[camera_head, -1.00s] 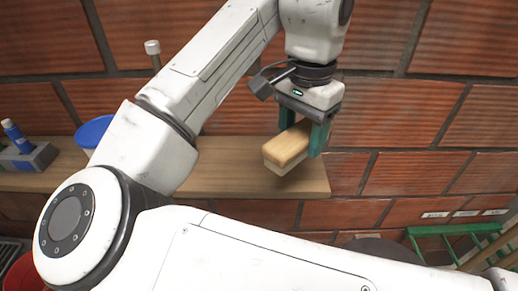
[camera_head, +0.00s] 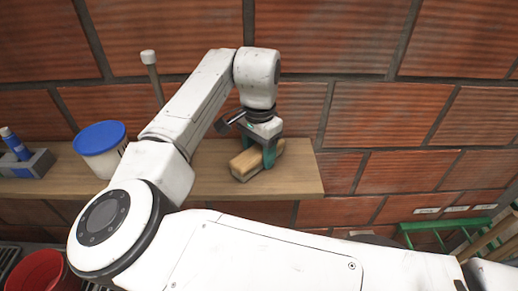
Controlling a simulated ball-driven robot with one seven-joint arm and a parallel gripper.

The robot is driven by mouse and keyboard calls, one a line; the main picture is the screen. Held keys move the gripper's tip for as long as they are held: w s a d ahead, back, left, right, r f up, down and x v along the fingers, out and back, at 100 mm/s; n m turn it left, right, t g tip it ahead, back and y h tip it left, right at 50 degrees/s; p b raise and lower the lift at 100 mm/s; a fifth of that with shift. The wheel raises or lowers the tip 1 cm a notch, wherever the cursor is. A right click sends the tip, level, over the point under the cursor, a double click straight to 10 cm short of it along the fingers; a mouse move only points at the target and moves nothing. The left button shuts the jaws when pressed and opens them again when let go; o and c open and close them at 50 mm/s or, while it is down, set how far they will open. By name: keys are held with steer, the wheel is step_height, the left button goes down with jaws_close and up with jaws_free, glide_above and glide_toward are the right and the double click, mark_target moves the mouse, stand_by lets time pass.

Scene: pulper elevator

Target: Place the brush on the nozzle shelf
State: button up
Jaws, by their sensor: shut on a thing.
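The brush (camera_head: 244,164) is a block with a tan wooden top and a paler underside. It is at the shelf's right part, low against the wooden shelf (camera_head: 295,177); I cannot tell for sure whether it touches the board. My gripper (camera_head: 269,160) points down with green fingers and is shut on the brush. The far finger is partly hidden behind the brush. No nozzle is clearly recognisable on the shelf.
A white tub with a blue lid (camera_head: 101,148) stands on the shelf left of my arm. A grey holder with a blue tube (camera_head: 22,160) is farther left. A red bucket (camera_head: 38,273) is below. A brick wall (camera_head: 400,115) backs the shelf. The shelf's right end is bare.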

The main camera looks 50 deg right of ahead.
mark_target(259, 150)
steer(key=shift+f, duration=0.2)
steer(key=shift+f, duration=0.15)
steer(key=o, duration=1.1)
step_height(259, 150, up, 12)
steer(key=b, duration=0.1)
steer(key=shift+r+b, duration=0.2)
steer(key=shift+b, duration=0.2)
